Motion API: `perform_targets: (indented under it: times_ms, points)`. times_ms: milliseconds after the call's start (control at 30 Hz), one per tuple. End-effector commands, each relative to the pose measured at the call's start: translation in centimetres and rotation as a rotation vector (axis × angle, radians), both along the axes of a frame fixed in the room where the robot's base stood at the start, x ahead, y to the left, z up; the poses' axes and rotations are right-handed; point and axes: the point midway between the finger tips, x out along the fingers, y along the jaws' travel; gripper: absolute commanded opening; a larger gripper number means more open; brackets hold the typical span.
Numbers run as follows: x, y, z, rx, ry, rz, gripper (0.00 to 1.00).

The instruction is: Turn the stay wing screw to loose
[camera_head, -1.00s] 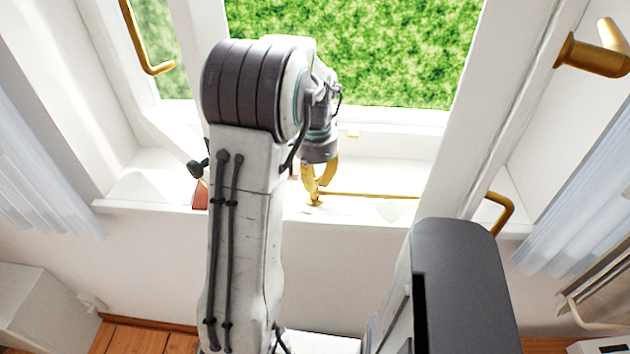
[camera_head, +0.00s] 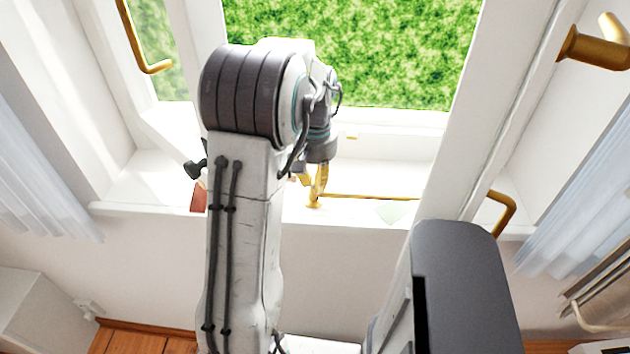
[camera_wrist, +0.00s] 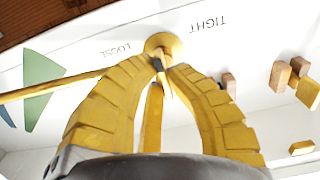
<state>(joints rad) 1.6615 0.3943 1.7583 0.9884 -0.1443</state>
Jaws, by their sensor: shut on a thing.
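My gripper (camera_head: 316,192) reaches down to the window sill, its yellow fingers at the brass end of the stay (camera_head: 375,197). A round brass plate (camera_wrist: 163,42) lies just beyond the tips. The brass stay rod (camera_wrist: 50,90) runs left from there. The sill bears the upside-down words LOOSE (camera_wrist: 116,49), left of the screw, and TIGHT (camera_wrist: 208,24), right of it. The fingers partly hide the screw, so its exact turn is unclear.
A green flat piece (camera_wrist: 42,88) lies near the rod, and several brown blocks (camera_wrist: 279,76) stand on the right in the wrist view. A reddish object (camera_head: 199,197) is partly behind my arm. Brass handles (camera_head: 502,213) are on the window frame; a curtain (camera_head: 580,220) hangs at right.

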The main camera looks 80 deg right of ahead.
Motion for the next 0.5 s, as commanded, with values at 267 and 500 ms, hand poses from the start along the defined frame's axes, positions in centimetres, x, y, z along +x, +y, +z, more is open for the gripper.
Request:
perform_targets:
  times_ms: [267, 500]
  points:
    - [0.03, -0.03, -0.15, 0.003, -0.001, 0.262, 0.0]
    - [0.08, -0.12, -0.16, 0.004, 0.0, 0.49, 0.0]
